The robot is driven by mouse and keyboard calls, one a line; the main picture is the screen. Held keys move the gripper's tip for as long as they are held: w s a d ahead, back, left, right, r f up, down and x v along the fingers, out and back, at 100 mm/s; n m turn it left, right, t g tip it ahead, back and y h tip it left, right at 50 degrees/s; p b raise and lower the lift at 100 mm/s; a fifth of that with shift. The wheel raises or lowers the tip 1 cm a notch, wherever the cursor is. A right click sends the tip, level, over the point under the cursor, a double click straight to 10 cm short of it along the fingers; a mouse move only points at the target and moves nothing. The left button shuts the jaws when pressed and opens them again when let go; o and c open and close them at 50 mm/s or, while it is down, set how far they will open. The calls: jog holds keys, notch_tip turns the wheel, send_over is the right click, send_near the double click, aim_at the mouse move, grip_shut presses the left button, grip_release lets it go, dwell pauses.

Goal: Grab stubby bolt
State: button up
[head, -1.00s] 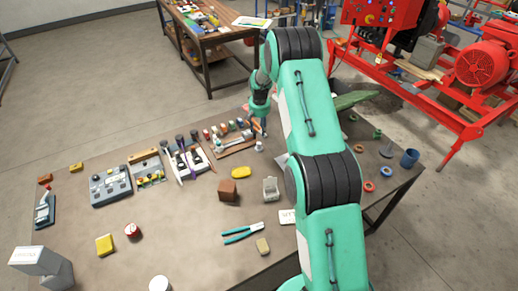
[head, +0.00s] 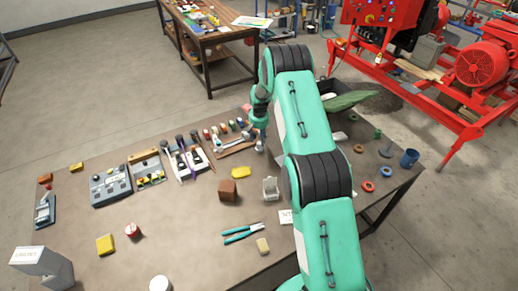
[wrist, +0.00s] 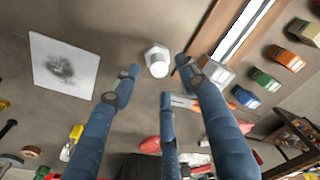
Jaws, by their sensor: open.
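A short, pale bolt with a hexagonal head, the stubby bolt (wrist: 157,60), stands on the brown table top in the wrist view. In the head view a small pale shape at the gripper, likely the same bolt, shows only in part. My gripper (wrist: 160,80) has blue-grey fingers spread apart, with nothing between them. In the wrist view the bolt lies just past the fingertips, between the two outer ones, with no contact visible. In the head view my gripper (head: 260,138) is low over the table's far side, near the tool row.
A wooden rack with tools (head: 236,148) lies just left of my gripper. A white card with a dark smudge (wrist: 64,66) lies beside the bolt. Pliers (head: 242,233) and a brown block (head: 227,190) lie nearer.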

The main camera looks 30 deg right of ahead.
aim_at(259, 143)
jog(key=shift+w+d+f, duration=0.1)
jog(key=shift+w+f, duration=0.05)
jog(key=shift+f, duration=1.15)
jog(key=shift+w+d+f, duration=0.1)
jog(key=shift+f, duration=1.2)
grip_shut()
